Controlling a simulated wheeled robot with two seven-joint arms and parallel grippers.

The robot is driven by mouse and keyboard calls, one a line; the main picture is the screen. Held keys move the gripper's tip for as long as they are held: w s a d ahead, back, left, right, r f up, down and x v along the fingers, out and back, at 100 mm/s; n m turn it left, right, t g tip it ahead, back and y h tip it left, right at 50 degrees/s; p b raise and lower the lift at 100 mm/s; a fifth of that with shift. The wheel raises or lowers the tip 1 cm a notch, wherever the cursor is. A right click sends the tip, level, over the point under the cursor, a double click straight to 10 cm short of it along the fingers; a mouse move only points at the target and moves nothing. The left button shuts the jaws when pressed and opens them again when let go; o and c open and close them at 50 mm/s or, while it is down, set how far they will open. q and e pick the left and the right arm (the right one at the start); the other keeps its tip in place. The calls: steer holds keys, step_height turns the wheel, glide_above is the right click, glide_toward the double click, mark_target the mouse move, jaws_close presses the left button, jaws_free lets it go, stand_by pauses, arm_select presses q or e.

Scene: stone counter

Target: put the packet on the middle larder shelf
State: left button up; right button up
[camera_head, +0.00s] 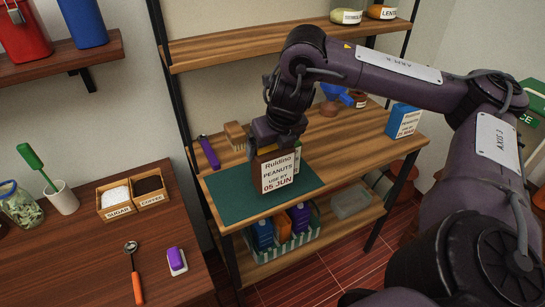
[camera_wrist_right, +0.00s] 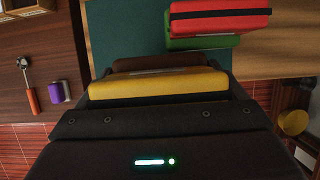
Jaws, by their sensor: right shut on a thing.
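The packet (camera_head: 278,172), brown with a white label reading Ruldino PEANUTS, use by 05 JUN, is upright in my right gripper (camera_head: 277,140). The gripper is shut on its top from above. The packet is over the green mat (camera_head: 225,205) on the middle wooden shelf (camera_head: 350,137); I cannot tell whether its base touches the mat. In the wrist view a brown edge (camera_wrist_right: 160,62) shows beyond a yellow strip. My left gripper is not in view.
A blue packet (camera_head: 404,121) stands at the shelf's right. A red packet (camera_wrist_right: 220,17) is close beside the gripper in the wrist view. A brush (camera_head: 235,134) and a purple-handled tool (camera_head: 209,152) lie left. A striped basket (camera_head: 283,244) is below.

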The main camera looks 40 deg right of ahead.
step_height(320, 180, down, 5)
steer(key=b, duration=0.4)
steer(key=shift+r, duration=0.15)
steer(key=o, duration=1.3)
steer(key=shift+f, duration=0.2)
steer(key=shift+o, duration=0.8)
